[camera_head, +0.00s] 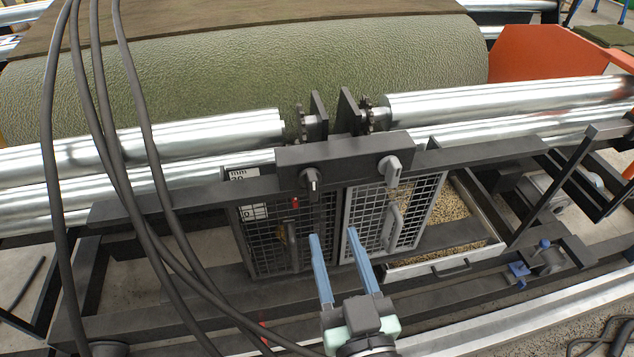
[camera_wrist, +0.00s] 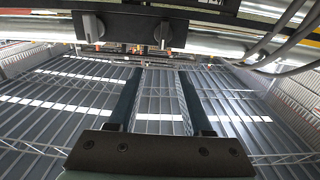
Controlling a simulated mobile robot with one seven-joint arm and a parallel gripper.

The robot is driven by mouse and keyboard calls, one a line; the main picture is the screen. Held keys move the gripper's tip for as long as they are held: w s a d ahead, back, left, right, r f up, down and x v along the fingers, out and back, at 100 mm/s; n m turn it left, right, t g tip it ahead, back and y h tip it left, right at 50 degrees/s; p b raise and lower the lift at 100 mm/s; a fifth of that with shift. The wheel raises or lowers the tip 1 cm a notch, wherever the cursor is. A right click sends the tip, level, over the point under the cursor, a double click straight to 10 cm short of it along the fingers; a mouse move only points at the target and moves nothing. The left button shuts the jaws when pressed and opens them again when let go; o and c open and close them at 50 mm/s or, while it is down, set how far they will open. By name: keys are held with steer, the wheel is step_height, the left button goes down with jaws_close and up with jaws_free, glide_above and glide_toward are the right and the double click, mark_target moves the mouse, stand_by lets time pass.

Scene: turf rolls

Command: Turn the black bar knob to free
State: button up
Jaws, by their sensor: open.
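The black bar knob (camera_head: 312,179) is on the left of a dark panel (camera_head: 345,150) on the machine's frame. Its bar looks near upright, with a small pale mark on it. A grey bar knob (camera_head: 390,169) sits on the right of the same panel. My gripper (camera_head: 334,235) is open and empty, with its two blue fingers below the panel in the picture and apart from both knobs. In the wrist view the black knob (camera_wrist: 163,33) and the grey knob (camera_wrist: 91,27) show at the top, beyond my fingertips (camera_wrist: 159,71). No knob is between the fingers.
Mesh guard doors (camera_head: 408,212) with handles are behind my gripper. Shiny rollers (camera_head: 170,145) and a green turf roll (camera_head: 260,75) lie behind the panel. Dark hoses (camera_head: 150,180) hang at the left. A tray of pellets (camera_head: 450,205) is at the right.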

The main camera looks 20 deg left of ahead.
mark_target(314, 182)
steer(key=p+x, duration=0.4)
steer(key=x, duration=0.7)
steer(key=shift+w+a, duration=0.1)
steer(key=shift+a, duration=0.3)
steer(key=shift+w+a+f, duration=0.2)
steer(key=shift+w+a, duration=0.1)
steer(key=shift+w, duration=0.15)
jaws_close()
